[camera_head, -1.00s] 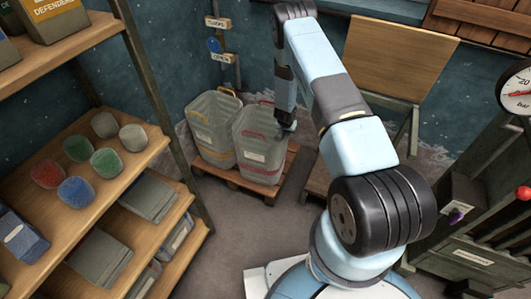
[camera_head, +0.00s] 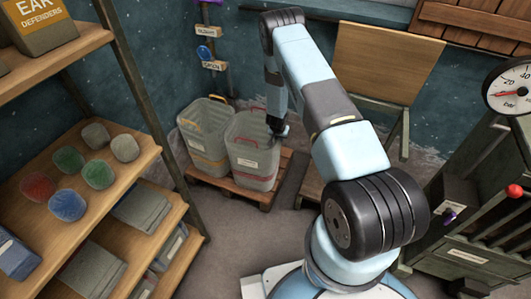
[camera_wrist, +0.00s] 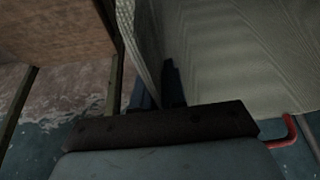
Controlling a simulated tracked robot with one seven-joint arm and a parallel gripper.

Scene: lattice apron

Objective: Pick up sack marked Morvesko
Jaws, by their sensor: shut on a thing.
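Two pale, see-through, open-topped sacks stand side by side on a wooden pallet. The right sack (camera_head: 252,167) has red handles and a white label, too small to read. My gripper (camera_head: 279,130) is at the right rim of the right sack. In the wrist view my gripper (camera_wrist: 160,85) has its two dark fingers on either side of the thin sack wall, shut on it. The sack's pale ribbed wall (camera_wrist: 230,50) fills the upper right, with a red handle (camera_wrist: 285,132) below.
The pallet (camera_head: 265,198) stands on the floor close to the wall. A shelf rack (camera_head: 120,190) with coloured lumps and boxes is at the left. A wooden folding seat (camera_head: 385,75) is behind my arm. A cabinet with a gauge (camera_head: 515,85) is at the right.

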